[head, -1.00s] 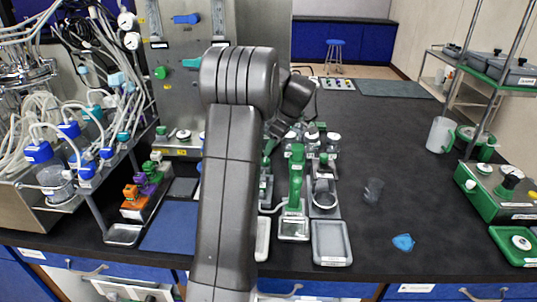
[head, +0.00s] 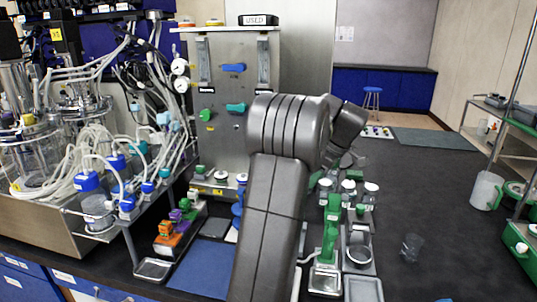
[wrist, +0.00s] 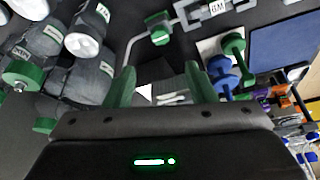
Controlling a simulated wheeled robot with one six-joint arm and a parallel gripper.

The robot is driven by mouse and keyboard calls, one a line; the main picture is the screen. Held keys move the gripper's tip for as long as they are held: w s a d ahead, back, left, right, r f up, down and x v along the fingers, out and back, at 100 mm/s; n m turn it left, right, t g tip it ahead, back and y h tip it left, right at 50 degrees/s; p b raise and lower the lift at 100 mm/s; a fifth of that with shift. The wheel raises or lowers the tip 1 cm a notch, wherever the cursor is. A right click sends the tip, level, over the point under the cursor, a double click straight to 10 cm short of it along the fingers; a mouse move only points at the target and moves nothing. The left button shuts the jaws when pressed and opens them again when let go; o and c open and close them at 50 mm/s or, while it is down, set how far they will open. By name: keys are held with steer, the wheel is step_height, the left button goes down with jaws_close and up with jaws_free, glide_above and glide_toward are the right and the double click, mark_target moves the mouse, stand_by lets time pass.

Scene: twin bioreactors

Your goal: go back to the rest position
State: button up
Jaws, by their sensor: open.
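My gripper (wrist: 160,88) shows in the wrist view with its two green-tipped fingers apart. No object is clearly held between them; a small white patch and pale strips show in the gap, too unclear to name. In the head view my grey arm rises from the bottom centre and bends at the top. The gripper itself is hidden there behind the arm. A green-capped fitting (wrist: 158,28) on a grey tube lies beyond the fingers in the wrist view. A blue knobbed piece (wrist: 225,77) and a green one stand close to the right finger.
Grey bottles with white and green caps (wrist: 82,45) crowd the left of the wrist view. In the head view a tubed bioreactor rig (head: 60,170) fills the left. A green stand (head: 329,235) and a clear cup (head: 411,247) are right of the arm.

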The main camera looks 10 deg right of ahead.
steer(key=x, duration=1.3)
steer(key=shift+w+a, duration=0.1)
steer(key=shift+r, duration=0.1)
